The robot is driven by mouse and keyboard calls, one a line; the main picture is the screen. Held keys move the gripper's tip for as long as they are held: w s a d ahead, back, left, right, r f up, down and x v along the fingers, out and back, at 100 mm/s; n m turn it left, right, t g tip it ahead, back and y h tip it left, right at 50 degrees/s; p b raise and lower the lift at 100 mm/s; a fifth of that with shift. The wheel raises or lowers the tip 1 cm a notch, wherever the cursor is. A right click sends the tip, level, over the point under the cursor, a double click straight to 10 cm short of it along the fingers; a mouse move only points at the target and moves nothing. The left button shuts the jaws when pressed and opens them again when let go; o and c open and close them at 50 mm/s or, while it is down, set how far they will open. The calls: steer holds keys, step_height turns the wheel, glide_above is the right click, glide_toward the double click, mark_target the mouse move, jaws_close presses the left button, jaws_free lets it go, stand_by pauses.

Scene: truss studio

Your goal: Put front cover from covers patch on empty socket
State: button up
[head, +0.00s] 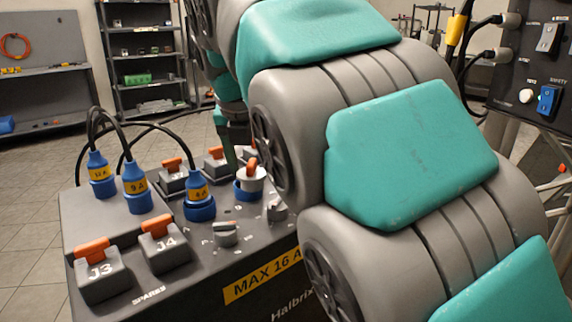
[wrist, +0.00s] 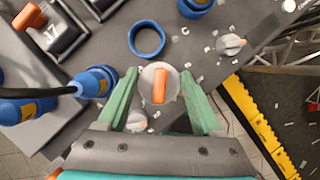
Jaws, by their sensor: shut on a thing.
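A round pale grey cover (wrist: 172,88) with an orange grip tab sits between the green fingertips of my gripper (wrist: 158,92), which is shut on it. In the head view the cover (head: 252,180) shows above or against a blue socket ring; whether they touch is unclear. An empty blue ring socket (wrist: 134,35) lies just beyond the cover in the wrist view, apart from it in the picture. My gripper in the head view (head: 232,158) is mostly hidden by my arm. The covers patch cannot be clearly made out.
Blue plugs with cables (head: 135,183) stand on the dark panel box (head: 215,270), one (wrist: 95,82) close to my left finger. Square orange-tabbed caps J3 (head: 102,278) and J4 (head: 166,252) and grey knobs (head: 226,235) stick up. A switch panel (head: 530,70) stands at right.

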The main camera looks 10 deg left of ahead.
steer(key=w+a, duration=0.1)
steer(key=w, duration=0.1)
steer(key=w+a, duration=0.1)
steer(key=w, duration=0.1)
steer(key=w+a+p, duration=0.1)
steer(key=w, duration=0.1)
steer(key=shift+f, duration=2)
steer(key=shift+f, duration=0.35)
